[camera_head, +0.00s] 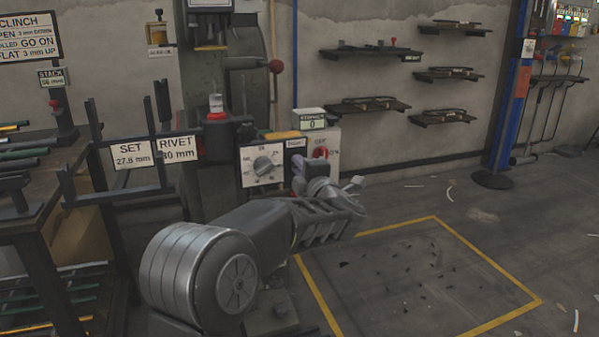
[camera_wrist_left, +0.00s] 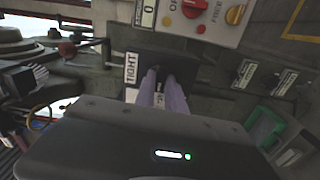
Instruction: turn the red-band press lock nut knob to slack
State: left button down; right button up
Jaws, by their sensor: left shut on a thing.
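The press (camera_head: 225,75) with a red band stands left of centre in the head view. In the left wrist view, the two purple-grey fingers (camera_wrist_left: 162,82) point into a dark panel (camera_wrist_left: 190,72). A white label reading TIGHT (camera_wrist_left: 131,69) is just left of the fingertips. The fingers are shut on the lock nut knob, which is mostly hidden between them. Another label is partly covered by the fingers. My right gripper is not in view.
A rack with SET and RIVET signs (camera_head: 131,153) is to the left. A green bin (camera_wrist_left: 265,127) is at the wrist view's lower right.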

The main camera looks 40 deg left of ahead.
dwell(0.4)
pick_arm(q)
jog(key=c, duration=1.4)
grip_release()
jog(key=shift+d, duration=0.1)
jog(key=p+v, duration=0.2)
jog(key=v, duration=0.5)
jog(key=shift+s+d, duration=0.25)
